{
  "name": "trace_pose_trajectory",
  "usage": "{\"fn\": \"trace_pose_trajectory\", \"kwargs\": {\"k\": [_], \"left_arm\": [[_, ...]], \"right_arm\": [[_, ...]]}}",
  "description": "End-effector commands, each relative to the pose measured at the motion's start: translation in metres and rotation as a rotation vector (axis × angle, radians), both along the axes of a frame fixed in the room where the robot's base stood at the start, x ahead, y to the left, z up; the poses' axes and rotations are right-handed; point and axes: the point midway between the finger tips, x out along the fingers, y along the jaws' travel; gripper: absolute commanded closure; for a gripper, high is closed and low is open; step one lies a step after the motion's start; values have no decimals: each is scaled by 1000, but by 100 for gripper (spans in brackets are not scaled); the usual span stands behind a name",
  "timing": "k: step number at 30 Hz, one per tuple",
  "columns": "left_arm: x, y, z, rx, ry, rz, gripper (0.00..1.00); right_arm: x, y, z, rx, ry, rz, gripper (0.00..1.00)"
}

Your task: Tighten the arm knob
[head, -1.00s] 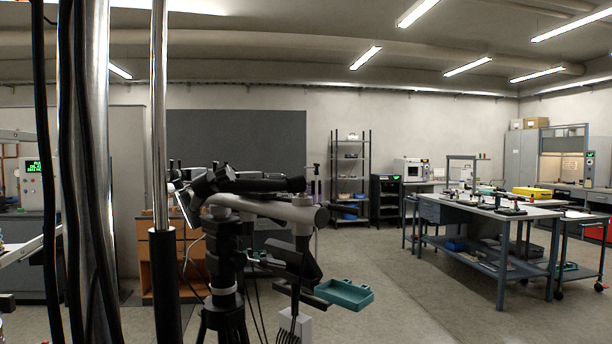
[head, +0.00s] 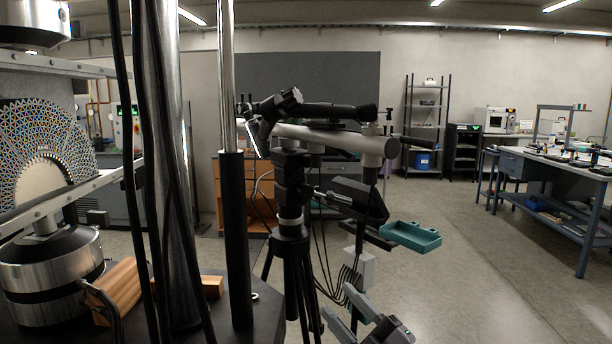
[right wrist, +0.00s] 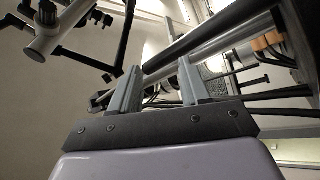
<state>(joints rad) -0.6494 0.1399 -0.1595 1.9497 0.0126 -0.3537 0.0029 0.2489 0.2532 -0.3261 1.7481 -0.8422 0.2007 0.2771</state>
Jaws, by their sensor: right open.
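A black tripod (head: 291,225) carries a horizontal grey arm (head: 335,137) with black clamps and a black camera-like tube above it. The arm has several black fittings, and I cannot tell for certain which is the arm knob. In the right wrist view a ribbed black knob (right wrist: 18,20) sits at the top left, by a white joint. My right gripper (head: 342,312) is at the bottom of the head view, below the arm and right of the tripod legs. It is open and empty; its two grey fingers (right wrist: 157,75) show apart in the wrist view. My left gripper is not in view.
A teal tray (head: 410,236) is at the tripod's right. Cables hang by a white box (head: 358,268). At left, a fan-shaped lattice specimen (head: 42,150) stands in a test machine with steel columns (head: 232,90). A workbench (head: 560,165) stands far right; the floor between is clear.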

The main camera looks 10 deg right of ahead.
Motion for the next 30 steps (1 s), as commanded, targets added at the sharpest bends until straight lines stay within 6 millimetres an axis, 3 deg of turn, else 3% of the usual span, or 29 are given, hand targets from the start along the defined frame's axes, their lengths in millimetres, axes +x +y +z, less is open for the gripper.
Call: {"fn": "trace_pose_trajectory", "kwargs": {"k": [1, 6, 15, 22, 30], "left_arm": [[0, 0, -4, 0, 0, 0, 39], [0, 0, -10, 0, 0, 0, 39], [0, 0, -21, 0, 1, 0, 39], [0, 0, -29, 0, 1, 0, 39], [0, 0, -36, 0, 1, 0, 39]], "right_arm": [[6, 8, 22, -58, -82, 25, 54], [15, 33, 82, -267, -304, 93, 54], [25, 60, 168, -698, -604, 124, 54], [36, 55, 229, -1051, -728, 42, 54], [44, 24, 300, -1375, -743, -142, 54]]}}
